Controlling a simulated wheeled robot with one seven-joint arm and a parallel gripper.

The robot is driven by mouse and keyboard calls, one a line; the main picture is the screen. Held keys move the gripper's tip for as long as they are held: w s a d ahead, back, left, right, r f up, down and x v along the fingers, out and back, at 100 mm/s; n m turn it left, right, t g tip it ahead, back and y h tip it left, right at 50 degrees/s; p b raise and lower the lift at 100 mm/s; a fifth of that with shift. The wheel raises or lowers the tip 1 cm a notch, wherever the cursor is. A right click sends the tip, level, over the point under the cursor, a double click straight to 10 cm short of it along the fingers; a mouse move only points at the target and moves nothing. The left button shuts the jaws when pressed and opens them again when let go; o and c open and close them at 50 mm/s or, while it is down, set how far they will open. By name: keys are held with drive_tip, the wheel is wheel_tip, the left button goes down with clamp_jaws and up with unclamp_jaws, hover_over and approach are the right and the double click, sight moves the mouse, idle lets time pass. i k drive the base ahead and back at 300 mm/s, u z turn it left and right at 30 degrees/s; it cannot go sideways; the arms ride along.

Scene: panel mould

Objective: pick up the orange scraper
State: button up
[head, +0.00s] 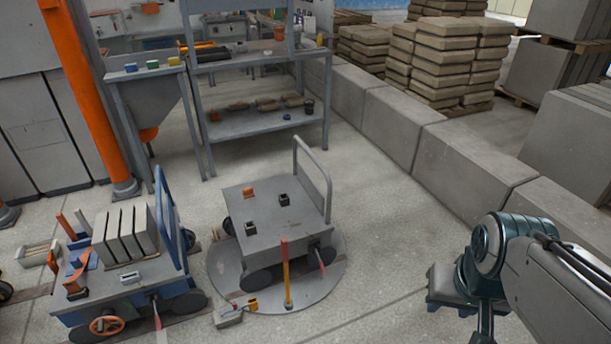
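I cannot tell for sure which orange thing is the scraper, as all are small here. A small orange piece (249,192) lies on the grey cart's top (262,213), near its back left, beside two small black blocks. Other orange pieces (76,284) are on the blue cart (95,310) at the lower left. My arm enters at the right and bends down at a teal joint, well to the right of both carts. No fingertips show, so my gripper is out of view.
The grey cart stands on a round floor plate (325,283) with an upright orange-yellow lever (286,270). Grey slabs (125,235) stand on the blue cart. A shelf bench (255,125) is behind. A concrete block wall (395,125) bounds the right; floor before it is clear.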

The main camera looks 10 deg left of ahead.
sight(247, 192)
drive_tip(key=z, duration=0.3)
drive_tip(key=i, duration=2.5)
drive_tip(key=u, duration=0.25)
drive_tip(key=i, duration=1.95)
drive_tip(key=u, duration=0.6)
drive_tip(key=i, duration=1.65)
drive_tip(key=u, duration=1.5)
drive_tip(key=i, duration=0.8)
drive_tip(key=u, duration=1.85)
drive_tip(key=i, duration=1.8)
drive_tip(key=u, duration=0.45)
